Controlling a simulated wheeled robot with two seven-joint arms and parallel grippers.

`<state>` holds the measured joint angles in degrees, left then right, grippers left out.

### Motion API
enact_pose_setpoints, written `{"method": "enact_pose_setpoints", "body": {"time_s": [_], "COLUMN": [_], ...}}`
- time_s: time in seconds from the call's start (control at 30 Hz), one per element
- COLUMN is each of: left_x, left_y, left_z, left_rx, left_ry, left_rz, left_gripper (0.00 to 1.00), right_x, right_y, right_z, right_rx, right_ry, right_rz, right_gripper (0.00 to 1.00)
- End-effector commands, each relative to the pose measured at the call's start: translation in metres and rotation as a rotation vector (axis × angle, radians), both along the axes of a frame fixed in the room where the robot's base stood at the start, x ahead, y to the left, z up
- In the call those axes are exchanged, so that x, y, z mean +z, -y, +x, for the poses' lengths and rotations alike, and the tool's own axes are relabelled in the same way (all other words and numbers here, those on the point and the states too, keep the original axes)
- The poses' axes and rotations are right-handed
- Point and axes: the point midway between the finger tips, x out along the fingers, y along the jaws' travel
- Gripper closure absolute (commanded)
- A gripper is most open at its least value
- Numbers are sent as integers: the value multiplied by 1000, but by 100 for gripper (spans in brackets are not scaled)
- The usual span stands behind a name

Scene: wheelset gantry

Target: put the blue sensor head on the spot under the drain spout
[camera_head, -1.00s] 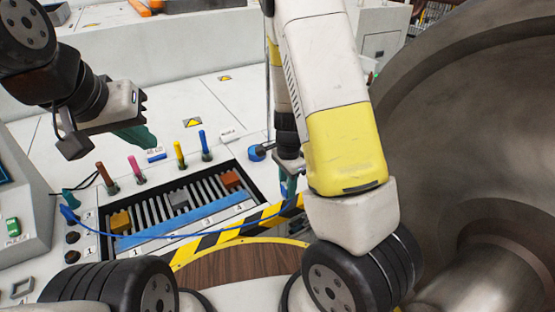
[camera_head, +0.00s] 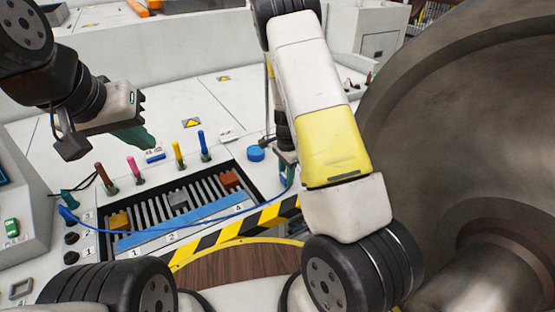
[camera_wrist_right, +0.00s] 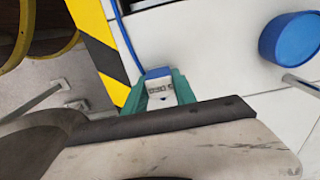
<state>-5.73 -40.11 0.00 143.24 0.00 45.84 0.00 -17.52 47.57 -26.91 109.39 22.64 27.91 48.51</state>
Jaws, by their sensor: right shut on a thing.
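My right gripper (camera_head: 288,183) is low over the panel, just right of the slotted tray, mostly hidden behind my own forearm. In the right wrist view its teal fingers (camera_wrist_right: 166,92) are shut on a small blue piece with a grey marked face, which looks like the blue sensor head (camera_wrist_right: 157,73). A blue cable (camera_head: 225,216) runs from it to a plug at the panel's left. A round blue block (camera_head: 255,153) stands left of the gripper, and shows in the wrist view (camera_wrist_right: 288,38). I cannot clearly make out the drain spout. My left gripper (camera_head: 135,136) hangs over the panel's left; its fingers' gap is unclear.
The slotted tray (camera_head: 172,236) has a blue front strip and holds several small blocks. Several coloured pegs (camera_head: 180,156) stand behind it. A yellow-black striped edge (camera_head: 235,232) borders the front. A large grey wheel (camera_head: 450,130) fills the right side.

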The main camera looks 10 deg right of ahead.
Motion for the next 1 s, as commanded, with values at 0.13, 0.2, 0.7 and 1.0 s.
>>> {"method": "enact_pose_setpoints", "body": {"time_s": [0.13,0.2,0.7,1.0], "left_x": [0,0,0,0], "left_y": [0,0,0,0], "left_z": [0,0,0,0], "left_rx": [0,0,0,0], "left_ry": [0,0,0,0], "left_rz": [0,0,0,0], "left_gripper": [100,100,100,100], "right_x": [-2,-3,5,63], "right_y": [0,0,0,-1], "right_z": [0,0,0,1], "right_rx": [0,0,1,2], "right_ry": [-1,-1,2,5], "right_rz": [0,0,0,1], "right_gripper": [100,62,46,46]}}
